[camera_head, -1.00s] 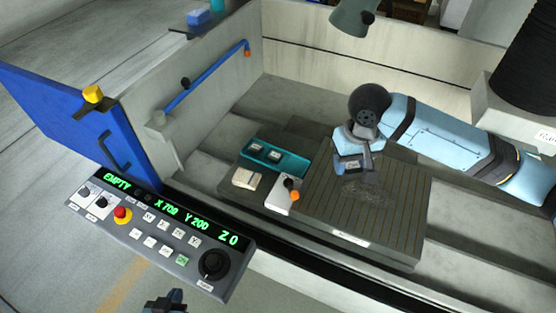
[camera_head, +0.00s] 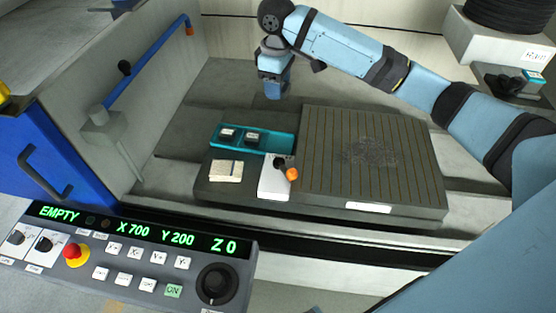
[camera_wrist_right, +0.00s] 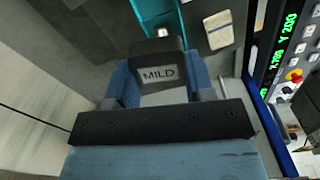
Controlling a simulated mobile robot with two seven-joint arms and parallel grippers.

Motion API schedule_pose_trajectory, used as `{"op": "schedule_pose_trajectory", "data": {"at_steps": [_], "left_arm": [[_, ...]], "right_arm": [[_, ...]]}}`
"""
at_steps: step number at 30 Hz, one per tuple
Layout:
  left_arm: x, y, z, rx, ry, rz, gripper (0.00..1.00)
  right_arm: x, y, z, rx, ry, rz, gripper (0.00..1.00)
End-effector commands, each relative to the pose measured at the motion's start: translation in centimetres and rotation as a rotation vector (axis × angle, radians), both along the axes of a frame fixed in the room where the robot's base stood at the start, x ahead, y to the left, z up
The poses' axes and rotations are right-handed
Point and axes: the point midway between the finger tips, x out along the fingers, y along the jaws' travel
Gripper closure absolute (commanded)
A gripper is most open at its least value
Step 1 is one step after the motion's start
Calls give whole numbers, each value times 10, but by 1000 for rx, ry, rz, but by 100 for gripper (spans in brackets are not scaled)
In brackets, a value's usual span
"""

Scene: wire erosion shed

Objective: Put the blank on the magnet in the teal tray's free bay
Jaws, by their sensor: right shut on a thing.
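My right gripper (camera_head: 272,90) is shut on a blank. In the right wrist view the blank (camera_wrist_right: 158,74) is a dark block with a pale face marked MILD, clasped between the two blue fingers. In the head view the blank is hard to make out at the fingertips. The gripper is in the air behind the teal tray (camera_head: 292,144). The tray has dark blocks with pale labels in its left and middle bays; its right bay looks empty. The grooved magnet (camera_head: 330,160) to the right is bare. My left gripper is not in view.
A cream pad (camera_head: 226,171) lies in front of the tray. The control panel (camera_head: 140,262) reads EMPTY. Machine walls enclose the back and left.

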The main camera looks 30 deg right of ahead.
Motion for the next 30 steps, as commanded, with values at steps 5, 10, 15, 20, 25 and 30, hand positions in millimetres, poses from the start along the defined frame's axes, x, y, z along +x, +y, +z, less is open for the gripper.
{"op": "schedule_pose_trajectory", "data": {"at_steps": [5, 10, 15, 20, 25, 30], "left_arm": [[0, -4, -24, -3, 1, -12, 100], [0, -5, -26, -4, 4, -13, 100], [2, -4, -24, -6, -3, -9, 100], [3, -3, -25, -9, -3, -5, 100], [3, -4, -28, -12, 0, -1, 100], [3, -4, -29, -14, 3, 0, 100]], "right_arm": [[16, -7, -10, 9, 3, 114, 87], [20, -10, -18, 10, 6, 152, 87], [19, -10, -56, 10, 9, 154, 87], [19, -10, -99, 9, 9, 152, 87], [19, -10, -140, 10, 7, 152, 87], [20, -10, -162, 11, 5, 153, 87]]}}
